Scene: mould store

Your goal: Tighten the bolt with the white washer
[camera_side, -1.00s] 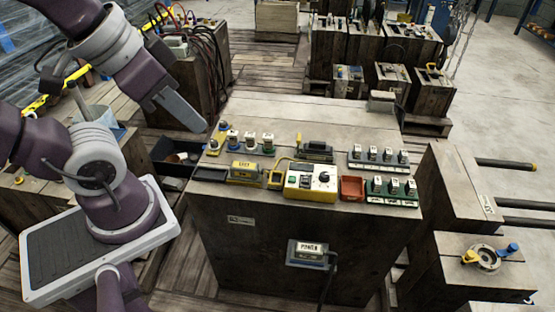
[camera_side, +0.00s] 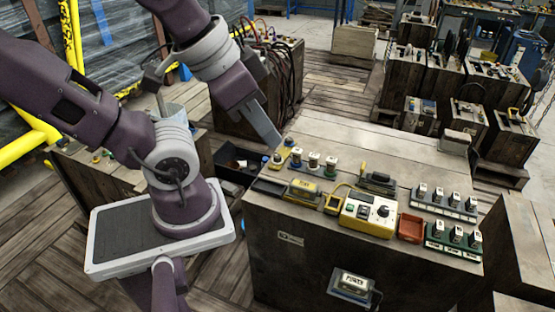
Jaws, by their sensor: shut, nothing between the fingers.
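A row of small upright bolts stands at the back left of the wooden work block. They have pale tops and coloured bases. The third one, the bolt with the white washer (camera_side: 313,161), appears to have a pale base, though it is small in the view. Its neighbours are a bolt with a bluish base (camera_side: 296,158) and a bolt with a green base (camera_side: 331,167). Another bolt stands on a yellow piece (camera_side: 279,158) at the left end. My gripper (camera_side: 276,142) is shut and empty. Its tip shows just above this left-end bolt, left of the white-washer bolt; contact cannot be told.
The work block (camera_side: 380,135) also carries a yellow control box (camera_side: 367,215), a red tray (camera_side: 411,228), a yellow-labelled device (camera_side: 303,189) and a dark device (camera_side: 378,181). Socket rows (camera_side: 444,202) stand at the right.

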